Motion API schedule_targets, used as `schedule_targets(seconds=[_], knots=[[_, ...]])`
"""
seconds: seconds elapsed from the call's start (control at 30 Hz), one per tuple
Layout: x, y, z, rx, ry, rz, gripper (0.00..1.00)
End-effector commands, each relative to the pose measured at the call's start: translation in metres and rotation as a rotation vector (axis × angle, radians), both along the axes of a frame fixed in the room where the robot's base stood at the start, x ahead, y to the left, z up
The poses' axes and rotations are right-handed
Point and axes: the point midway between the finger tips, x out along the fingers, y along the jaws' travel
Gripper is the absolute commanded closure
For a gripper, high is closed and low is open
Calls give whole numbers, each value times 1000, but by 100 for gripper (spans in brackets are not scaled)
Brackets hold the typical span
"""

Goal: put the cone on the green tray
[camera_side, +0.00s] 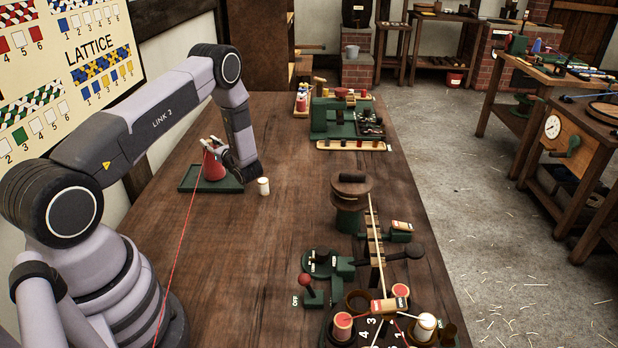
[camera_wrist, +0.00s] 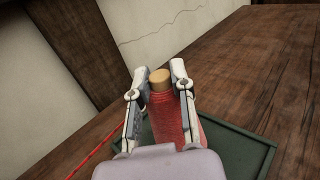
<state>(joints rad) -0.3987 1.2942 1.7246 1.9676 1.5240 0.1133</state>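The cone (camera_side: 213,168) is red with a tan tip. In the side view it stands upright within the green tray (camera_side: 233,188), its base appearing to rest on the tray floor. My gripper (camera_side: 214,145) reaches it from the right, near its top. In the wrist view my gripper (camera_wrist: 160,72) has one finger on each side of the red cone (camera_wrist: 168,112), close against it just below the tip. The green tray (camera_wrist: 240,148) shows beneath and to the right. The cone's lower part is hidden behind my gripper's body.
A red thread (camera_side: 178,248) runs from the cone toward the lower left. A small white-topped spool (camera_side: 263,187) stands just right of the tray. Green winding machinery (camera_side: 348,212) and more spools fill the table's right side. Bare wood lies in front of the tray.

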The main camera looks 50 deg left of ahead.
Motion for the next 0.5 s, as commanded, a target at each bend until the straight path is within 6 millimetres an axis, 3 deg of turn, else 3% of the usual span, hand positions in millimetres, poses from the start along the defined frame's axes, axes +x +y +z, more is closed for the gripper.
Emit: schedule_targets(seconds=[0.03, 0.2, 0.5], knots=[[0, 0, 0, 0, 0, 0, 74], [0, 0, 0, 0, 0, 0, 53], [0, 0, 1, 0, 0, 0, 53]])
